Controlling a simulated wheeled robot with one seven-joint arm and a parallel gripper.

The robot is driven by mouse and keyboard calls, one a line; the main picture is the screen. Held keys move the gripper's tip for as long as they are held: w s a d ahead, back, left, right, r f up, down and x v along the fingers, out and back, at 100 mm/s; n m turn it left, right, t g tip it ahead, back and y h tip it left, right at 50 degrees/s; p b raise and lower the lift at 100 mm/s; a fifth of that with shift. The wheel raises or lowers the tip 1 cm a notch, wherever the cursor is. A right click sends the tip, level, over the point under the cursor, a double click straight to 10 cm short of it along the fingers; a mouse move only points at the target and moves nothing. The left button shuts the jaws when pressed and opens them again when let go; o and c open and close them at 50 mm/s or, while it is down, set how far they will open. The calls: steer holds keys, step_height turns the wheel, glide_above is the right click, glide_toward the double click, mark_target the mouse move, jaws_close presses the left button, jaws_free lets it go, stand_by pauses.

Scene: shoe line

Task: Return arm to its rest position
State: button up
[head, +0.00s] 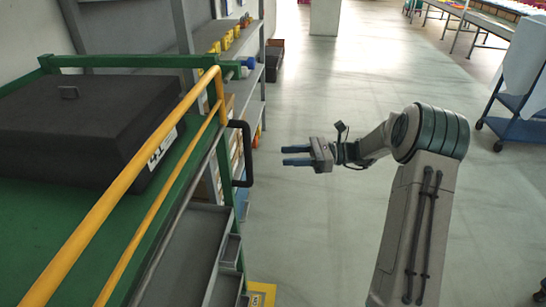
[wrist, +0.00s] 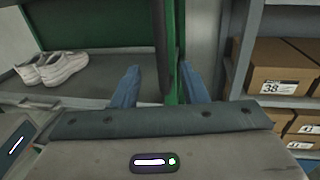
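My gripper (head: 296,155) is at the middle of the head view, held over open floor to the right of the green workbench. Its two blue fingers point left and stand apart with nothing between them. In the wrist view my gripper (wrist: 168,88) shows its two blue fingertips wide apart, with a dark upright bar and a green post beyond them. My arm (head: 375,145) is bent, with the forearm reaching left from the elbow.
The green workbench (head: 25,210) with yellow rail (head: 130,175) holds a dark case (head: 85,115). A black handle (head: 247,155) juts toward my gripper. White shoes (wrist: 52,68) lie on a grey shelf; cardboard boxes (wrist: 280,68) fill another. A blue cart (head: 520,125) stands right. The central floor is clear.

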steer(key=shift+d, duration=0.8)
steer(key=shift+a+r, duration=0.1)
steer(key=s+a+r+n+g+h+p, duration=0.1)
steer(key=s+a+r+n+h, duration=0.1)
steer(key=s+n+h, duration=0.45)
steer(key=s+a+r+n+g+h+p, duration=0.1)
steer(key=s+a+r+n+h, duration=0.15)
steer(key=s, duration=0.65)
steer(key=s+d+r+n+t+h+p, duration=0.1)
steer(key=s+d+n+t+h, duration=0.1)
steer(key=s+d+n+h, duration=0.2)
steer(key=s+d+r+n+t+h+p, duration=0.1)
steer(key=s+d+n+h, duration=0.3)
steer(key=s, duration=0.6)
steer(key=shift+d+r+n+t+h+p, duration=0.4)
steer(key=shift+t+h, duration=0.1)
steer(key=shift+t, duration=0.4)
steer(key=shift+a, duration=0.1)
